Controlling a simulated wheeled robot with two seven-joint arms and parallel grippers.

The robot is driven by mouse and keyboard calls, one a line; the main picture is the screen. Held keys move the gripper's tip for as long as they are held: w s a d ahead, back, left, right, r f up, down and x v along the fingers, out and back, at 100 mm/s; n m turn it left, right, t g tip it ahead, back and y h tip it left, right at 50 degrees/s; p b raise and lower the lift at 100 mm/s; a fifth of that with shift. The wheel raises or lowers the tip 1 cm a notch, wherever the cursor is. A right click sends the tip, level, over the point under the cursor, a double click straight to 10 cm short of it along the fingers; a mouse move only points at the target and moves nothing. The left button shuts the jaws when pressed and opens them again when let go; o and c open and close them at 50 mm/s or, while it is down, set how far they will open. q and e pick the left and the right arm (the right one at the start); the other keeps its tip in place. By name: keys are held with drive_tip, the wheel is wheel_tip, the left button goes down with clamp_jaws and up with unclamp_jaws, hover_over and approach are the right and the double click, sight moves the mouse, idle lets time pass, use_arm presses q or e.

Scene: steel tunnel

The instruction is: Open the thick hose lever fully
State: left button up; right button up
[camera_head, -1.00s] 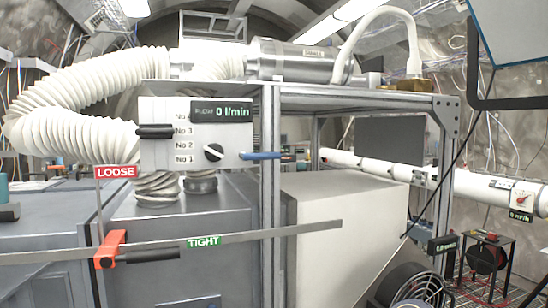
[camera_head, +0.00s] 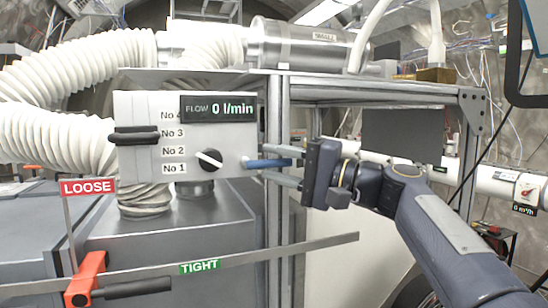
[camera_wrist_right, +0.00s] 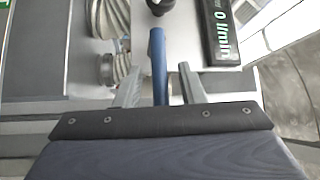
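A white control panel (camera_head: 225,137) hangs on the steel frame and its display reads FLOW 0 l/min. A blue lever (camera_head: 258,164) sticks out from the panel's right side. It also shows in the right wrist view (camera_wrist_right: 158,55). My right gripper (camera_head: 277,163) comes in from the right. Its fingers are open, one on each side of the blue lever, with gaps visible in the wrist view (camera_wrist_right: 157,75). A black handle (camera_head: 135,136) sits at the panel's left, and a black knob (camera_head: 209,160) at its lower middle. Thick white ribbed hose (camera_head: 95,62) runs behind. My left gripper is out of view.
An orange clamp lever (camera_head: 88,278) with LOOSE (camera_head: 88,187) and TIGHT (camera_head: 200,266) signs is at lower left. A metal bar (camera_head: 310,244) crosses below the panel. A frame post (camera_head: 274,220) stands close to my right gripper.

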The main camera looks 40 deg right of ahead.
drive_tip(key=shift+w+a, duration=0.25)
drive_tip(key=shift+w, duration=0.05)
clamp_jaws()
